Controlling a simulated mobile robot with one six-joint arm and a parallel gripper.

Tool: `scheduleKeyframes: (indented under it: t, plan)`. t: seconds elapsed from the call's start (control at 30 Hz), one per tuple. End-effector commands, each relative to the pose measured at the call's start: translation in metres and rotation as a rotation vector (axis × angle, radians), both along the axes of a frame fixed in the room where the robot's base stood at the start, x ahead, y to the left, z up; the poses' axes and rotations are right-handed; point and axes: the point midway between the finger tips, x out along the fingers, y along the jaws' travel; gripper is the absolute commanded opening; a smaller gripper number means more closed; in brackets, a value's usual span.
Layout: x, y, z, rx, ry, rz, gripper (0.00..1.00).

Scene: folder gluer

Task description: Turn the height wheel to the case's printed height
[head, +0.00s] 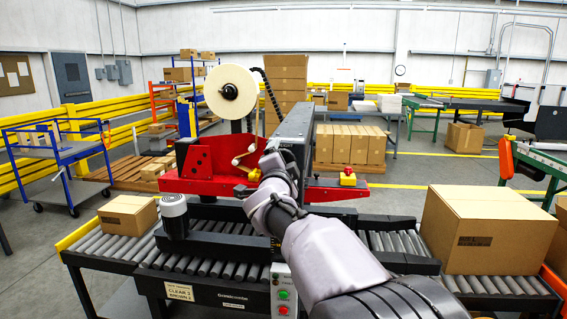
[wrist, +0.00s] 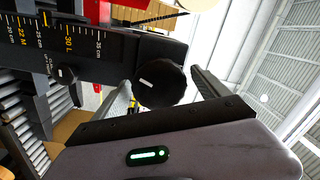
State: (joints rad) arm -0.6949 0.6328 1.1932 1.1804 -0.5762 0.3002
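The height wheel (wrist: 160,84) is a round black knob with a white mark, at the end of a dark beam in the wrist view. My gripper (wrist: 163,92) is open, with one finger showing on each side of the wheel; contact cannot be told. In the head view my arm hides the wheel, near a partly covered HEIGHT label. A large case (head: 485,232) on the right rollers and a smaller case (head: 128,214) on the left have print too small to read.
The red and black machine head (head: 205,168) with a white tape roll (head: 231,92) stands beside my arm. A box (head: 281,290) with green and red buttons is below. A smaller black knob (wrist: 67,74) sits under the scale. A blue cart (head: 60,155) is left.

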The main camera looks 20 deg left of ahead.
Motion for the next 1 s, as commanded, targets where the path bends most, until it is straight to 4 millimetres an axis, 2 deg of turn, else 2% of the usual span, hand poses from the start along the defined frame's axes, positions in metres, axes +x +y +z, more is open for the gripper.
scheduleKeyframes:
  t: [0.27,0.37,0.47,0.8,0.9,1.0]
  plan:
    - [0.0,0.0,0.0,0.0,0.001,0.0,0.86]
    - [-0.008,-0.001,0.0,0.0,0.002,0.001,0.86]
    - [-0.027,-0.007,-0.001,-0.001,0.001,0.001,0.86]
    - [-0.129,-0.035,0.001,-0.001,-0.001,0.003,0.86]
    - [-0.15,-0.041,-0.001,0.0,0.0,0.002,0.86]
    - [-0.163,-0.045,-0.002,0.0,0.0,0.002,0.86]
